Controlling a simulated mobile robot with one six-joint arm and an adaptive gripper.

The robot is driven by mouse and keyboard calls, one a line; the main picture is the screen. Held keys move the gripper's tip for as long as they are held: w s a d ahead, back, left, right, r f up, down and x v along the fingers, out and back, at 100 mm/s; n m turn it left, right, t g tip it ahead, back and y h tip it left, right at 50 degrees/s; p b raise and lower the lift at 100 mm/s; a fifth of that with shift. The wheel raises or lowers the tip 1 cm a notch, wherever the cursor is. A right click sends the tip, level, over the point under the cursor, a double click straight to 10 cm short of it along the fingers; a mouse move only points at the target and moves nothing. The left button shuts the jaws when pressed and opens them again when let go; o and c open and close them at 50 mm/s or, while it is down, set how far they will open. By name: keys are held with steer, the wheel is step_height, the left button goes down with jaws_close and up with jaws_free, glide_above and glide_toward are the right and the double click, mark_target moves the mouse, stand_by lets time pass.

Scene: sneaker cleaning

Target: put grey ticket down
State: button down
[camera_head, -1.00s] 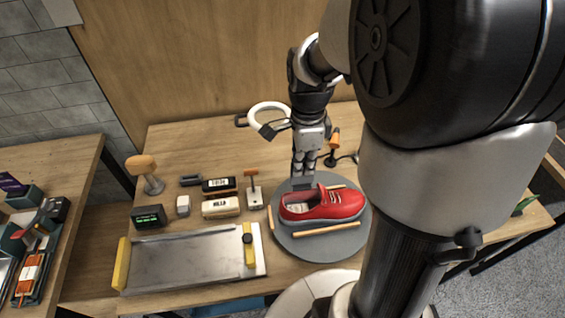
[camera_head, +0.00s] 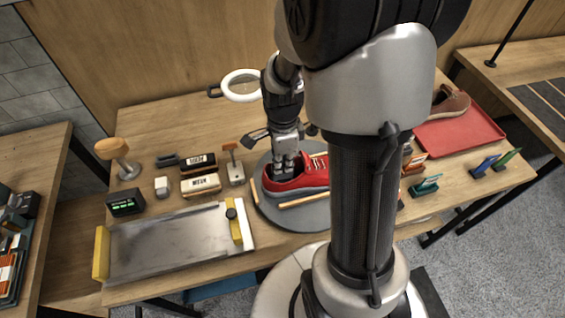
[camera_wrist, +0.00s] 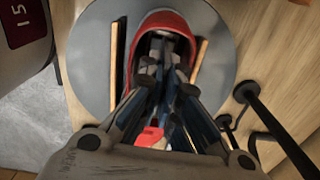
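A red sneaker (camera_head: 312,178) with a grey sole rests on a round grey turntable (camera_head: 318,217) between wooden sticks. My gripper (camera_head: 284,172) points down at the sneaker's opening, with its fingertips at or inside it. In the wrist view, the sneaker (camera_wrist: 165,20) lies beyond the fingers of my gripper (camera_wrist: 165,62), which run close together. I cannot make out a grey ticket in either view; it may be hidden between the fingers or in the sneaker. The finger gap is too unclear to tell open from shut.
A metal tray (camera_head: 165,244) with yellow ends lies front left. Small blocks (camera_head: 200,184), a green-lit display (camera_head: 125,203), a wooden-knobbed stand (camera_head: 112,149) and a white ring lamp (camera_head: 241,85) stand around.

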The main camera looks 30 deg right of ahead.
steer(key=shift+f, duration=0.15)
steer(key=c, duration=2.1)
jaws_free()
step_height(320, 180, up, 12)
steer(key=p, duration=0.4)
steer(key=shift+s+a+r+n+t, duration=0.75)
steer(key=shift+s+a+r+n, duration=1.35)
steer(key=shift+n, duration=1.55)
steer(key=shift+s+a+r+n+t, duration=0.8)
steer(key=shift+s+a+r+n, duration=1.25)
steer(key=shift+n, duration=1.55)
steer(key=shift+s+a+r+n+t, duration=0.75)
steer(key=shift+s+a+r+n, duration=0.75)
steer(key=shift+s+n, duration=1.65)
